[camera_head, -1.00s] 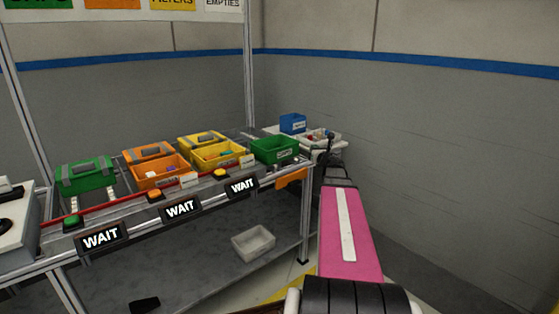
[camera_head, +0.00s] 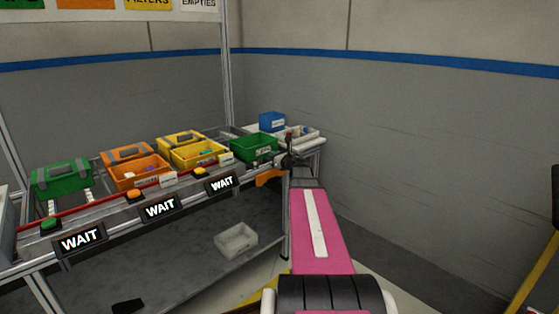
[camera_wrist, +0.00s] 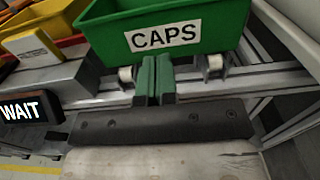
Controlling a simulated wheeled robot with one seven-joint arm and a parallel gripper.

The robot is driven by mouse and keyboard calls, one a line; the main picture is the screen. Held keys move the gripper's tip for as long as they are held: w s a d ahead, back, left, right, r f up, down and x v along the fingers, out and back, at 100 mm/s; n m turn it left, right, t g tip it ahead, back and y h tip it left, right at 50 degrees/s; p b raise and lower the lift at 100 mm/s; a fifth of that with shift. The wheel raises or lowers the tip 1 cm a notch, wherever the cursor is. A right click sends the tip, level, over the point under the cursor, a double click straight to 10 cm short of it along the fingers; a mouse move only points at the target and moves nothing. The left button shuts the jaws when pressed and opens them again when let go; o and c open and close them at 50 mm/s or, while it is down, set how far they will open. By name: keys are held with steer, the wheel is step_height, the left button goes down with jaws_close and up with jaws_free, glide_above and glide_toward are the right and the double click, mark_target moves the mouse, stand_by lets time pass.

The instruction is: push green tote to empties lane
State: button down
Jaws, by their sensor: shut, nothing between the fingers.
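The green tote labelled CAPS (camera_head: 253,149) stands open-topped at the front of the rightmost lane of the rack. In the wrist view its front wall and CAPS label (camera_wrist: 190,35) fill the top middle. My gripper (camera_wrist: 155,62) is shut and empty, its green-looking fingertips just below the label at the tote's lower front. I cannot tell whether they touch it. In the head view my gripper (camera_head: 289,160) is small and dark beside the tote's right front corner. The EMPTIES sign (camera_head: 198,4) hangs at the top, partly cut off.
Orange (camera_head: 140,172) and yellow (camera_head: 199,153) totes stand left of it, and another green tote (camera_head: 62,176) at far left. WAIT displays (camera_head: 221,183) line the front rail. A blue bin (camera_head: 272,121) stands behind right.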

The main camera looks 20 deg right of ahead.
mark_target(263, 151)
steer(key=shift+x, duration=2.35)
steer(key=x, duration=3.4)
steer(key=shift+w+f, duration=0.15)
steer(key=shift+w, duration=0.05)
